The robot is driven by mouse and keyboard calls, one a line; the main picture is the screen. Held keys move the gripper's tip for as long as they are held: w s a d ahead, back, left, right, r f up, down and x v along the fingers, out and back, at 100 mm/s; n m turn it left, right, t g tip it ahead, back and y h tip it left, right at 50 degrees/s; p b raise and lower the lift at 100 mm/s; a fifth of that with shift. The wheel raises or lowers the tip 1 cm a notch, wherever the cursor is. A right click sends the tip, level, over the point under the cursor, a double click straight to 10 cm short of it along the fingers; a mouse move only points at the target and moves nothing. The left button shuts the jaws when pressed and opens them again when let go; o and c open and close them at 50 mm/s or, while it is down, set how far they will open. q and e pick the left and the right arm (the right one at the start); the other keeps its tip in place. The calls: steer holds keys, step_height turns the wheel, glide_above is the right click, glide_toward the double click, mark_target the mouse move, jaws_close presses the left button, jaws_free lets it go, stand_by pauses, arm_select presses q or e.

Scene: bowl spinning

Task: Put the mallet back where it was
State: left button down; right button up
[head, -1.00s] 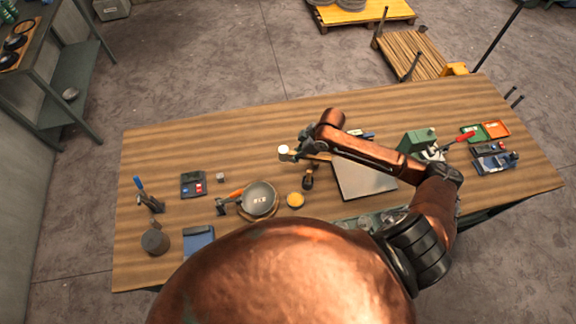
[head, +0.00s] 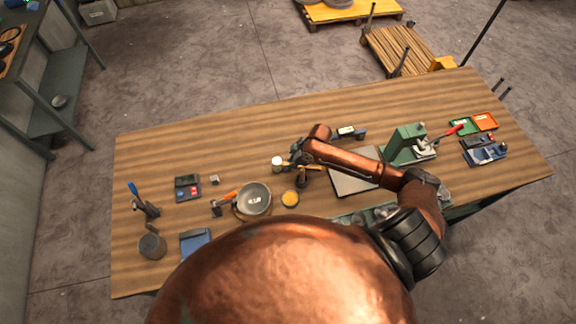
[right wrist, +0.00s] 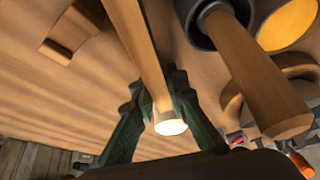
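The mallet (head: 278,163) is a wooden stick with a pale end, above the middle of the table. The pale end points left in the head view. My right gripper (head: 293,160) holds it. In the right wrist view the green fingers (right wrist: 161,98) close on both sides of the mallet's stick (right wrist: 148,55), with the bright round end (right wrist: 170,127) just past them. The grey metal bowl (head: 254,199) sits to the lower left of the gripper. Whether the mallet touches the table is unclear. My left gripper is not in view.
A dark cup-like item (right wrist: 198,25) with a wooden handle (right wrist: 255,75) stands close beside the gripper. A yellow round dish (head: 290,198) is near the bowl. A flat grey plate (head: 352,180) and a green press (head: 405,145) are to the right. The table's back left (head: 190,148) is clear.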

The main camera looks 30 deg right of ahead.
steer(key=o, duration=0.5)
steer(key=b+v, duration=0.1)
steer(key=v, duration=1.1)
steer(key=shift+r, duration=0.1)
